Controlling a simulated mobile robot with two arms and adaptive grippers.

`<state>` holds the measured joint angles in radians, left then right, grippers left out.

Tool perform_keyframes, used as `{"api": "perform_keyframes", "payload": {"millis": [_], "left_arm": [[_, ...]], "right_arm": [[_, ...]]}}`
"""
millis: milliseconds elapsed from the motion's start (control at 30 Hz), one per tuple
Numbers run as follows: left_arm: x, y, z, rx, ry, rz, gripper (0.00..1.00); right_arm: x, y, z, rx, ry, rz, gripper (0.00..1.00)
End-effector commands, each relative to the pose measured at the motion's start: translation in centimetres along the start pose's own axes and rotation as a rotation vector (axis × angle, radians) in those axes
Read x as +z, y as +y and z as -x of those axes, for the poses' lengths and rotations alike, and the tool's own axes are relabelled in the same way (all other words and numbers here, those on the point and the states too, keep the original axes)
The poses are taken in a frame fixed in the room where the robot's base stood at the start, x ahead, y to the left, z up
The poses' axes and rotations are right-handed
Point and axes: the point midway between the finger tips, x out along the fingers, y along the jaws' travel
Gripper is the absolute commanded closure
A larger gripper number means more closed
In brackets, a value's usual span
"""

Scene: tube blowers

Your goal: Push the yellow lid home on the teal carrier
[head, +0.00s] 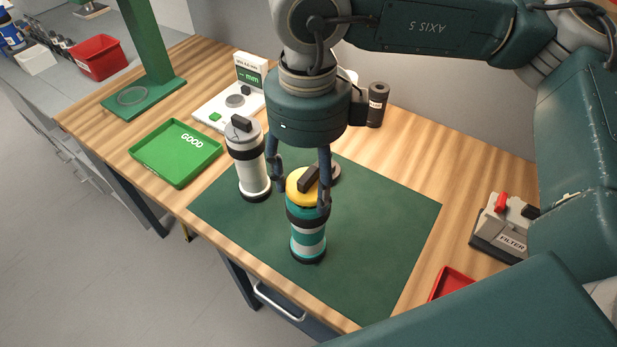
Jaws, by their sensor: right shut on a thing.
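The teal carrier (308,243) stands upright on the green mat (385,225). It has teal and pale bands, a black collar and a black foot. The yellow lid (297,187), with a dark block on top, sits at the carrier's upper end. I cannot tell whether there is a gap under the lid. My right gripper (302,186) points down from above, with its fingers on either side of the lid, and is shut on it. The right finger covers part of the lid and the carrier's upper right side. My left gripper is not in view.
A white-and-grey carrier (250,172) stands close on the left. A green GOOD tray (176,153) and a gauge with a display (232,103) lie beyond it. A dark cylinder (377,105) stands behind. A FILTER box (503,228) and red tray (452,283) are at right. The mat's right part is clear.

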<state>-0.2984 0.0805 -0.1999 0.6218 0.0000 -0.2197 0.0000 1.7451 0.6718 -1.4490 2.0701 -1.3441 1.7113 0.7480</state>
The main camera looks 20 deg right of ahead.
Motion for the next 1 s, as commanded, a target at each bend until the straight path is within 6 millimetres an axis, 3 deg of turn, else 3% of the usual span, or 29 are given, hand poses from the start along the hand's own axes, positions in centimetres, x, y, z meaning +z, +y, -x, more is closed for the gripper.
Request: {"api": "perform_keyframes", "payload": {"millis": [1000], "left_arm": [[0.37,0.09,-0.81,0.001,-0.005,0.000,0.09]], "right_arm": [[0.06,-0.03,0.00,0.000,0.000,0.000,0.69]]}}
